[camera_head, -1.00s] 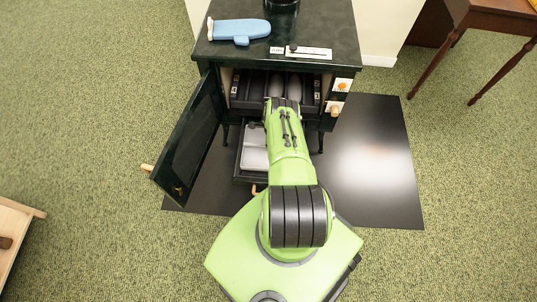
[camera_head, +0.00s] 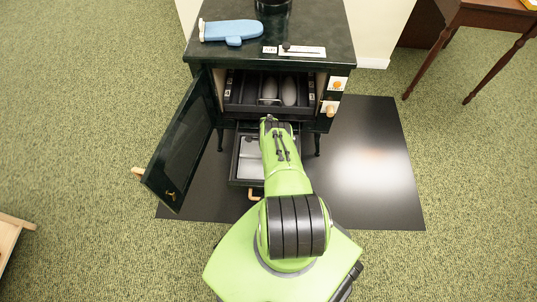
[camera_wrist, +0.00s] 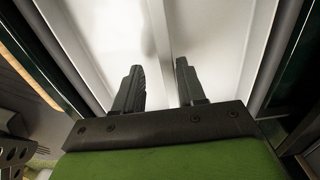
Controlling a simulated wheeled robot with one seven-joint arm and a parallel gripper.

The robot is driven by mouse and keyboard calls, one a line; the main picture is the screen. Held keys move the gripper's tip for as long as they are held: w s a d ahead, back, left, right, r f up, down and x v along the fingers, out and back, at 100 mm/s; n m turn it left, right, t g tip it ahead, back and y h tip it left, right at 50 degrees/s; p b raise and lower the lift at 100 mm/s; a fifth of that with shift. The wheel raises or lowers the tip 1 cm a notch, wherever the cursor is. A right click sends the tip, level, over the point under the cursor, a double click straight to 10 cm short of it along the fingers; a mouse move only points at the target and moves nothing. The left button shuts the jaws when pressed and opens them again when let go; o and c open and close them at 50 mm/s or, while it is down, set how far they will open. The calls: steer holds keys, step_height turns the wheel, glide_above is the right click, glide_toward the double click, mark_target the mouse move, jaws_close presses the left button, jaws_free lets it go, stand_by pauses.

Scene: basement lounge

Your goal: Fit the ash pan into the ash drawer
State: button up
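The ash pan (camera_head: 249,165) is a light grey metal pan with a divider. It lies within the outline of the pulled-out dark ash drawer (camera_head: 239,183), low at the front of the stove; I cannot tell whether it sits flat. In the wrist view the pan (camera_wrist: 205,35) fills the space ahead, with its divider running between the fingers. My gripper (camera_wrist: 159,66) is open, with a gap between its two dark fingers, over or in the pan. In the head view my arm hides the fingers and the pan's right part.
The dark green stove (camera_head: 318,25) has its door (camera_head: 180,150) swung open to the left. Its upper compartment holds two grey oval pieces (camera_head: 289,91). A blue mitt (camera_head: 232,30) lies on top. A wooden table (camera_head: 478,20) stands at right. The black floor plate (camera_head: 365,165) is clear at right.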

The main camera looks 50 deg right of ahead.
steer(key=w+a+r+n+p, duration=0.1)
steer(key=w+r+n+p, duration=0.2)
steer(key=r, duration=0.9)
steer(key=w+a+r+n+t+h+p, duration=0.15)
steer(key=w+r, duration=0.35)
steer(key=r, duration=0.7)
steer(key=w+r+n+y+p, duration=0.1)
steer(key=w+r+n+p, duration=0.3)
steer(key=r, duration=0.9)
steer(key=a+r+n+b, duration=0.1)
steer(key=a+r+n, duration=0.3)
steer(key=r, duration=0.5)
steer(key=a+r+n+b, duration=0.1)
steer(key=a+r, duration=0.4)
steer(key=r, duration=0.4)
steer(key=s+a+r+n+t, duration=0.3)
steer(key=s+a+r+n, duration=0.5)
steer(key=s+a+r, duration=0.5)
steer(key=s+a+r+n, duration=0.1)
steer(key=s+a+n, duration=0.1)
steer(key=s, duration=0.5)
steer(key=s+a+r+n+t, duration=0.1)
steer(key=s+a+n, duration=0.2)
steer(key=s, duration=0.5)
steer(key=shift+s+n, duration=0.15)
steer(key=shift+n, duration=0.7)
